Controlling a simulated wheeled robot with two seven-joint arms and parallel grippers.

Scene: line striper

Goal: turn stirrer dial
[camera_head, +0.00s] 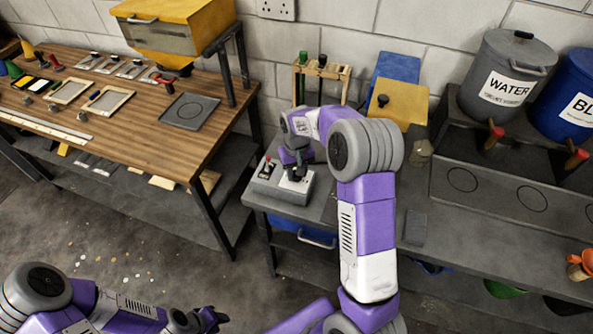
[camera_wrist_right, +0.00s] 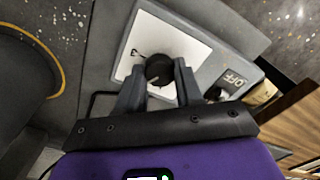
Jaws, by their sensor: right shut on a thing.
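The stirrer (camera_head: 267,186) is a grey box on the near left part of the grey bench. My right gripper (camera_head: 292,178) reaches down over its right part, and my arm hides some of the box. In the right wrist view, the stirrer's white panel (camera_wrist_right: 140,45) carries a round black dial (camera_wrist_right: 160,70) with a pale mark. My right gripper (camera_wrist_right: 161,82) has its two fingers on either side of the dial, shut on it. A switch labelled OFF (camera_wrist_right: 231,84) is beside the panel. My left gripper (camera_head: 212,318) is low over the floor, away from both benches; its jaws are too small to judge.
A yellow box (camera_head: 398,102), a small jar (camera_head: 419,153) and a WATER drum (camera_head: 510,70) stand to the right. A wooden workbench (camera_head: 150,125) is at the left, across a gap.

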